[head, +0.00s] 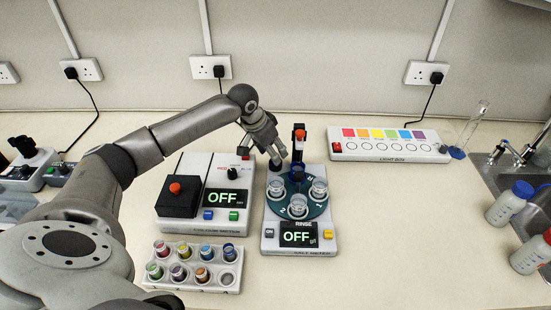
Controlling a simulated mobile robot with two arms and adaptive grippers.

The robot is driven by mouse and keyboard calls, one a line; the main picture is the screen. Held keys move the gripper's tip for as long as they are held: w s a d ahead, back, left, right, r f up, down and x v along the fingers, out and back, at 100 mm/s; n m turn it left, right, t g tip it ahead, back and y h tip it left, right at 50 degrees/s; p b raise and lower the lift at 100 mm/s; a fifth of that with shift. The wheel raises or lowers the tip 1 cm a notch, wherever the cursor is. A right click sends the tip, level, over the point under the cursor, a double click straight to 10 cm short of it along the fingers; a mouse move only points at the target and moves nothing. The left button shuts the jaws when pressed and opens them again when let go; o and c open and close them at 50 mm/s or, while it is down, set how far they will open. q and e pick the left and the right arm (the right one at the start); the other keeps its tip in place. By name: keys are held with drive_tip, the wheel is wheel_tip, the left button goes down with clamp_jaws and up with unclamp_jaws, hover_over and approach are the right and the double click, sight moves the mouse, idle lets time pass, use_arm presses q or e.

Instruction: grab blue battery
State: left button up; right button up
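I cannot make out a blue battery for certain in the head view. The clearest blue items are a small blue part (297,172) at the middle of the salt meter's turntable and blue-filled vials (228,250) in the white rack. My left gripper (279,159) points down at the back left of the salt meter (269,238), beside its upright black probe with an orange-red top (299,136). It is small and seen side-on, so its finger gap and any contact are unclear. My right gripper is not in view.
The colour meter (205,228) stands left of the salt meter, with the vial rack (163,282) in front. A light box (390,155) and glass cylinder (475,125) are behind right.

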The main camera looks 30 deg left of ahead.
use_arm(q)
drive_tip(key=shift+x, duration=1.3)
clamp_jaws()
drive_tip(key=shift+r, duration=0.1)
